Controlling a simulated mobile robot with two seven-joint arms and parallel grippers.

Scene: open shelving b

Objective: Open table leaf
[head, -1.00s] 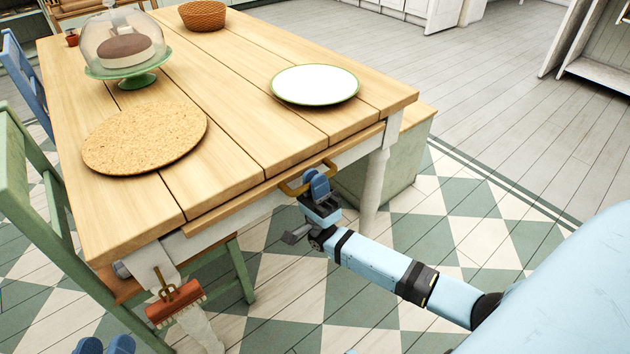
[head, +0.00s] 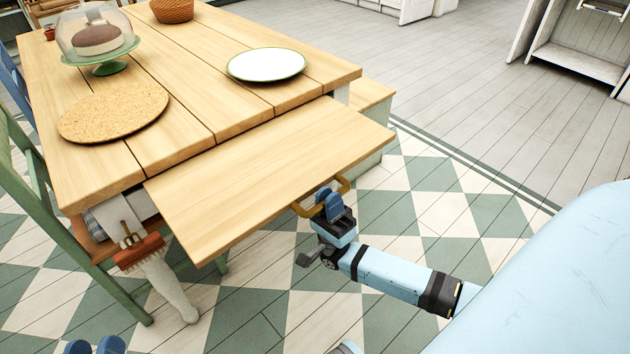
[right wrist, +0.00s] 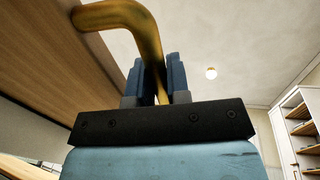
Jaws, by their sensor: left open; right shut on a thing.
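The table leaf (head: 285,165) is a pale wooden panel standing well out from the end of the wooden table (head: 195,105), a little below the tabletop. Its brass handle (head: 302,210) is on the leaf's outer edge. My right gripper (head: 333,203) is shut on the handle. In the right wrist view the blue fingers (right wrist: 163,80) close around the brass bar (right wrist: 125,15), with the leaf's wood (right wrist: 50,60) at the left. My left gripper (head: 94,346) is at the bottom left edge of the head view, partly cut off, open and away from the table.
On the tabletop are a cork mat (head: 113,112), a white plate (head: 266,65), a domed cake stand (head: 108,68) and a basket (head: 171,10). A green chair (head: 50,190) stands at the left. A brush (head: 140,252) hangs by the table leg. Checkered floor before the leaf is open.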

